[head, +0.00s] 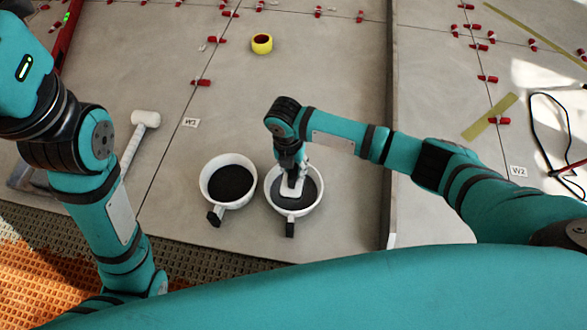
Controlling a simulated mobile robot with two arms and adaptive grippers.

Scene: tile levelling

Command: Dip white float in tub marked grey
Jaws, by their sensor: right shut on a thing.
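My right gripper (294,176) points down over the right-hand white tub (272,204) and is shut on the white float (290,191). The float is inside the tub's rim, at the dark contents; I cannot tell how deep it sits. A second white tub (206,172) with similar dark contents stands just to the left. Each tub has a small dark tab at its front, and I cannot read any marking on them. My left arm shows at the left, but its gripper is outside the view.
A white mallet (146,119) lies left of the tubs. A yellow tape roll (262,44) and several red levelling clips lie on the grey tiles. A raised edge (390,130) runs to the right of the tubs. An orange-brown textured mat (40,270) is at lower left.

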